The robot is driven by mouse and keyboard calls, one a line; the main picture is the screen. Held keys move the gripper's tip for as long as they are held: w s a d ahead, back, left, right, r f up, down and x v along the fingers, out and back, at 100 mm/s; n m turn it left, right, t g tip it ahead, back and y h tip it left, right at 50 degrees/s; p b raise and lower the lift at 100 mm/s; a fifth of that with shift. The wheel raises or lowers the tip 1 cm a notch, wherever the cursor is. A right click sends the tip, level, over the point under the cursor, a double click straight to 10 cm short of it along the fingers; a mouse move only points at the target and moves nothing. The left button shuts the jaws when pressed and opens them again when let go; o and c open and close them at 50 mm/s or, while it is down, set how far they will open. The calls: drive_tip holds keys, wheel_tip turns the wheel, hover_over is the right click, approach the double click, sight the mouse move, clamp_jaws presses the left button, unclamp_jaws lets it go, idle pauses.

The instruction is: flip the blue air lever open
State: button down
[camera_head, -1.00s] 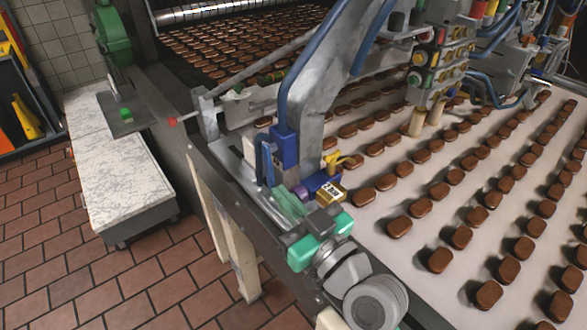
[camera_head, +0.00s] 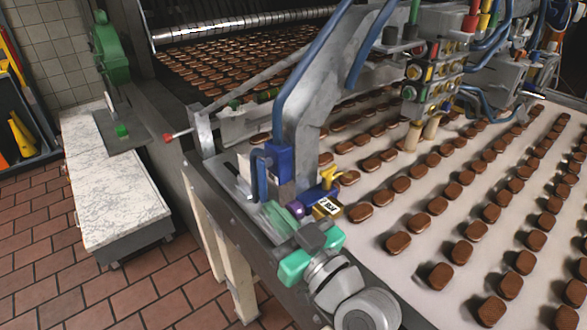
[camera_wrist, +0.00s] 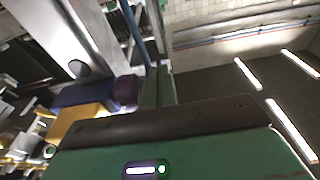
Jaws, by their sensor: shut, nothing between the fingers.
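A blue valve body (camera_head: 279,163) sits at the foot of the grey slanted arm beside the belt. A narrow blue lever (camera_head: 262,174) stands roughly upright at its left side. My gripper (camera_head: 272,210) is shut and empty, with its pale green fingers just below the lever in the head view. I cannot tell whether they touch it. In the wrist view, a green finger (camera_wrist: 152,88) points up the picture, with the purple-blue cylinder (camera_wrist: 95,93) to its left. I cannot make out the lever there.
A brass block (camera_head: 328,208) with a label and a small yellow lever (camera_head: 331,178) stand right of my gripper. The belt (camera_head: 400,271) carries rows of brown biscuits. A red-tipped rod (camera_head: 168,138) sticks out at left. A marble-topped table (camera_head: 120,185) stands beyond the frame.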

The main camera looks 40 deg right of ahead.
drive_tip(key=shift+s+f, duration=0.1)
drive_tip(key=s+f+p, duration=0.1)
drive_tip(key=s, duration=0.6)
drive_tip(key=shift+s, duration=0.3)
drive_tip(key=shift+a, duration=0.1)
